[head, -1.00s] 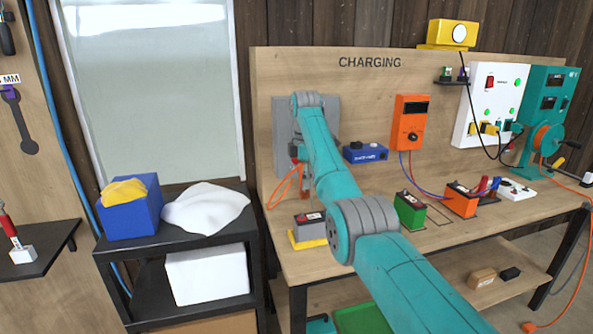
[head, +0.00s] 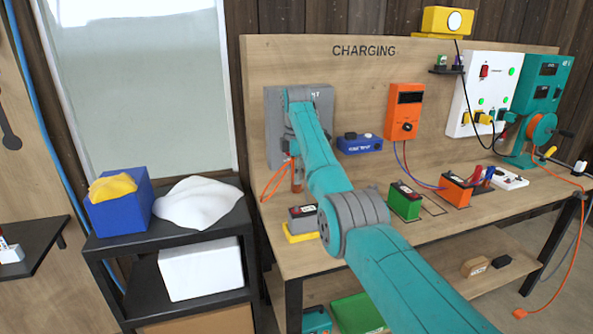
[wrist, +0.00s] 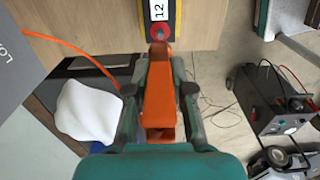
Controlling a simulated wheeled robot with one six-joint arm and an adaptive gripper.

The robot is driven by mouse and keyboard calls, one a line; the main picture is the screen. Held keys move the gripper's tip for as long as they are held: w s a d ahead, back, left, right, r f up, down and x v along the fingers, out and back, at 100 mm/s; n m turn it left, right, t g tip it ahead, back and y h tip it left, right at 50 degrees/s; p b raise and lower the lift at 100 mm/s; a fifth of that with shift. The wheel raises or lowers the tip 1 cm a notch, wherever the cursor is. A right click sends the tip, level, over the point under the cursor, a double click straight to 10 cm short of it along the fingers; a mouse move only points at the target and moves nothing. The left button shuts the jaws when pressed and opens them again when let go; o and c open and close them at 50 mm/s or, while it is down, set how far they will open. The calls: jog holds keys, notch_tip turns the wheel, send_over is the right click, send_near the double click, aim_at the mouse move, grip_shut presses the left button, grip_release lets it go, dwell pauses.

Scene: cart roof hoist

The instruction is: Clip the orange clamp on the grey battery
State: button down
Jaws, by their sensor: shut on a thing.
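The orange clamp (wrist: 158,98) is between the two fingers of my gripper (wrist: 160,75) in the wrist view, and the gripper is shut on it. Its front end points at the grey battery (wrist: 177,12), cut off by the top edge, with a "12" label and a round terminal on a red patch. The clamp tip appears close to that terminal; I cannot tell whether they touch. In the head view the grey battery (head: 302,213) sits on a yellow base at the bench's left, below my gripper, which is mostly hidden by my arm.
An orange cable (head: 276,178) loops left of my gripper. Green (head: 404,201) and orange (head: 456,190) batteries stand further right on the bench (head: 350,250). A blue box (head: 360,144) and an orange meter (head: 404,112) are behind. A black cart (head: 120,260) stands left.

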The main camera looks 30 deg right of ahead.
jog(key=shift+f, duration=2)
jog(key=shift+f, duration=1.65)
jog(key=c, duration=0.9)
grip_release()
jog(key=shift+c, duration=0.2)
jog(key=shift+r, duration=0.1)
notch_tip(320, 180, up, 12)
jog(key=shift+f, duration=0.15)
